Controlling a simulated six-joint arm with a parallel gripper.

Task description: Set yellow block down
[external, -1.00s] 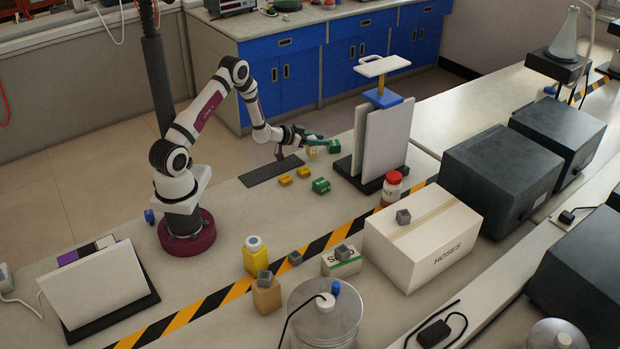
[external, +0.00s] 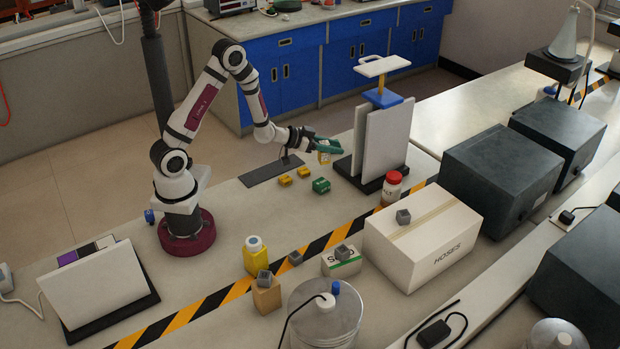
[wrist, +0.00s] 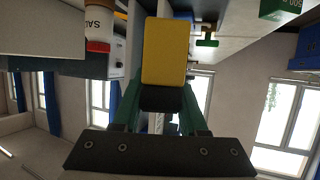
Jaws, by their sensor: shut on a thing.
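The yellow block (wrist: 165,52) fills the top centre of the wrist view, held between my green fingers. My gripper (external: 329,146) is shut on it and raised above the bench, left of the upright white panels. In the external view a small yellow patch (external: 324,158) shows just under my fingers; I cannot tell whether it is the held block or another thing. Two other yellow blocks (external: 285,180) (external: 303,172) and a green block (external: 321,186) lie on the bench below and to the left of my gripper.
White panels (external: 384,140) on a black base stand close to my gripper's right. A dark flat strip (external: 265,170) lies left of the blocks. A red-lidded jar (external: 392,187) and a hoses box (external: 425,240) stand in front. Open bench lies left of the blocks.

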